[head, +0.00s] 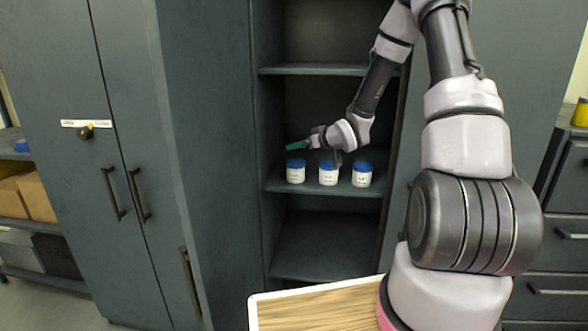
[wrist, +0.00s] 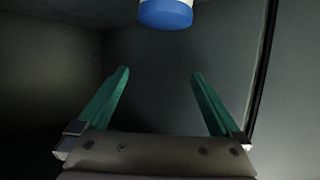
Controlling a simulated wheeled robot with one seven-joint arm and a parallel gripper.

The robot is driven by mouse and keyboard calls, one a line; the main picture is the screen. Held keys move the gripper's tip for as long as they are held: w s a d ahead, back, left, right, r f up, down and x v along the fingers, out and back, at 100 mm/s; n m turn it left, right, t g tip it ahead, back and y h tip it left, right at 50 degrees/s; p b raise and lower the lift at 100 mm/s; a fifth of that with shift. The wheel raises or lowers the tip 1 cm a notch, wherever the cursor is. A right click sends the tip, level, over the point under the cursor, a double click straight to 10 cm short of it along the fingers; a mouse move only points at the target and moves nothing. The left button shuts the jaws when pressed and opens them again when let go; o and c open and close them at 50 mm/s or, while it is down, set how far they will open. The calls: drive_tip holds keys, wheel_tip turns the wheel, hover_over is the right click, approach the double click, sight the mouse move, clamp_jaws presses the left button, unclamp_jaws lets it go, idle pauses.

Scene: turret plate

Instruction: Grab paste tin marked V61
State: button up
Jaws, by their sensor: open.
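Three white tins with blue lids stand in a row on the middle shelf of the open cabinet: a left tin (head: 296,175), a middle tin (head: 328,177) and a right tin (head: 362,179). Their labels are too small to read, so I cannot tell which is V61. My gripper (head: 298,145) points left, above the left tin in the picture. In the wrist view my gripper (wrist: 160,73) has its green fingers apart with nothing between them. One tin's blue lid (wrist: 165,14) shows at the top edge, beyond the fingertips; its label is out of frame.
The shelf (head: 318,190) has side walls, and another shelf (head: 315,69) lies above. The compartment below is empty. A light wooden board with a pale rim (head: 315,310) is in front. Closed tall cabinet doors (head: 130,130) stand at left, drawers (head: 568,235) at right.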

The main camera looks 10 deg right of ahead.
sight(302, 165)
drive_tip(key=f, duration=0.8)
drive_tip(key=shift+w+a+f, duration=0.15)
drive_tip(key=shift+w, duration=0.15)
drive_tip(key=shift+x, duration=3.45)
drive_tip(key=c, duration=1.4)
